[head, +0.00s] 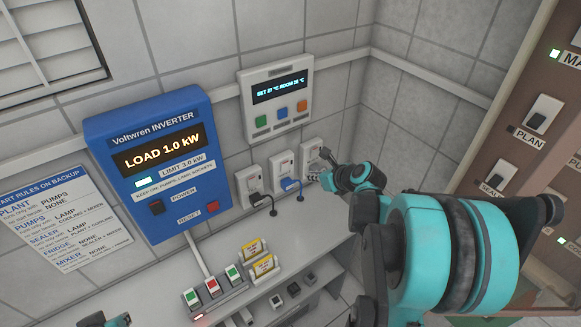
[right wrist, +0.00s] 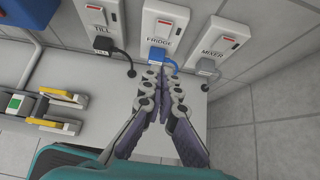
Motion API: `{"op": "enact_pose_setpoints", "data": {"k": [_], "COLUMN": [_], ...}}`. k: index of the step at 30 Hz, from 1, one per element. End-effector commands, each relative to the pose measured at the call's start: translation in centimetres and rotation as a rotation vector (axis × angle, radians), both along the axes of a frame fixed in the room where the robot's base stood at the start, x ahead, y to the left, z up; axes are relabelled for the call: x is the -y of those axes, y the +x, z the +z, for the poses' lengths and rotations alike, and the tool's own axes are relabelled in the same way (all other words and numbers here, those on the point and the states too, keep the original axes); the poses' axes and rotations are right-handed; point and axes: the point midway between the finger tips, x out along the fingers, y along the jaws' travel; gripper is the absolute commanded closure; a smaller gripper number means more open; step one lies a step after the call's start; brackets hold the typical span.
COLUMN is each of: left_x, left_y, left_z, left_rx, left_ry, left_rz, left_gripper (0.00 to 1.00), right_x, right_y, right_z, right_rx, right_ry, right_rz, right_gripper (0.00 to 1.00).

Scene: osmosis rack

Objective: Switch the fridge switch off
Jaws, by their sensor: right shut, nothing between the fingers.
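The fridge socket plate (head: 283,163) is the middle of three white wall sockets. In the right wrist view the fridge switch (right wrist: 164,23) is a rocker with red on it, above the FRIDGE label. A blue plug (right wrist: 157,55) with a blue cord sits in that socket. My right gripper (head: 323,168) is shut and empty, in front of the mixer socket in the head view. In the right wrist view its fingertips (right wrist: 166,76) point at the fridge socket, just below the blue plug; contact cannot be told. Only a tip of my left gripper (head: 107,320) shows at the bottom edge.
A blue inverter (head: 150,165) reads LOAD 1.0 kW. A thermostat panel (head: 277,97) hangs above. Below is a grey shelf (right wrist: 75,78) with yellow-labelled blocks (right wrist: 62,97).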

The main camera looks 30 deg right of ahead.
Motion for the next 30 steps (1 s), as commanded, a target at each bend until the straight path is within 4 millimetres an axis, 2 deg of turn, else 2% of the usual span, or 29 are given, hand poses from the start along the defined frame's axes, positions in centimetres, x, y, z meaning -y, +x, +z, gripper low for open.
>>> {"op": "enact_pose_setpoints", "data": {"k": [5, 8, 18, 24, 30], "left_x": [0.0, 0.0, 0.0, 0.0, 0.0], "left_y": [0.0, 0.0, 0.0, 0.0, 0.0], "left_z": [-0.3, -0.7, -2.0, -2.0, -2.0], "left_rx": [0.000, 0.000, 0.000, 0.000, 0.000], "left_ry": [0.000, 0.000, 0.000, 0.000, 0.000], "left_rz": [0.000, 0.000, 0.000, 0.000, 0.000], "left_gripper": [1.00, 1.00, 1.00, 1.00, 1.00], "right_x": [-0.1, -0.2, -0.7, -0.9, -1.0], "right_y": [1.1, 2.4, 8.1, 10.8, 11.8], "right_z": [-0.9, -2.0, -6.4, -5.8, -5.6], "right_rx": [0.000, 0.000, 0.000, -0.001, 0.000], "right_ry": [-0.001, -0.002, -0.002, -0.003, -0.002], "right_rz": [0.002, 0.004, 0.004, 0.003, 0.001], "right_gripper": [1.00, 1.00, 1.00, 1.00, 1.00]}}
